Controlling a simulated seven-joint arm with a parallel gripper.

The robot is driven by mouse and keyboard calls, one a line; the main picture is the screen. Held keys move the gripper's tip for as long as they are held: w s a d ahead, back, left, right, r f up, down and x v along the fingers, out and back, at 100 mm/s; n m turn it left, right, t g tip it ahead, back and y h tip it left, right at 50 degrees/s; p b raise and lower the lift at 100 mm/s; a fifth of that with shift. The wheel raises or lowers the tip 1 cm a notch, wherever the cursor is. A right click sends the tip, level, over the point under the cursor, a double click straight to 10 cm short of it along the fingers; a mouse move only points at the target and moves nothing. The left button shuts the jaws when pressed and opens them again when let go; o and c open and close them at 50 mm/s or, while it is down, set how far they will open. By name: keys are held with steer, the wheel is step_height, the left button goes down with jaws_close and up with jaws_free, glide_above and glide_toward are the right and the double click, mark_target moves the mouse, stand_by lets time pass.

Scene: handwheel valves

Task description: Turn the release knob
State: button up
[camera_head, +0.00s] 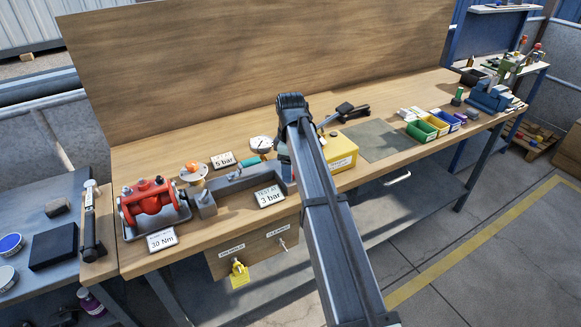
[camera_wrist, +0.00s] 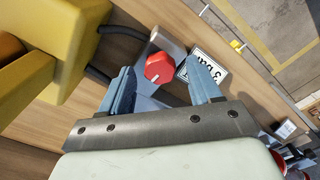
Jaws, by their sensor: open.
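In the wrist view a red, many-sided knob (camera_wrist: 159,68), which looks like the release knob, sits on the end of a grey metal body. My gripper (camera_wrist: 162,72) is open, with one blue-grey finger to the left of the knob and the other to its right. Gaps show on both sides. I cannot tell how far the fingertips are from the knob in depth. In the head view my arm hides the knob and most of my gripper.
A "3 bar" sign (camera_head: 270,196) stands just right of the knob in the wrist view (camera_wrist: 206,68). A yellow box (camera_head: 340,150) with a dark cable is close on the other side. A red valve (camera_head: 150,199) and grey fixture (camera_head: 235,183) stand left on the bench.

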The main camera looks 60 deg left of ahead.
steer(key=shift+r, duration=3)
steer(key=shift+r, duration=0.1)
step_height(320, 180, up, 14)
steer(key=shift+f, duration=0.2)
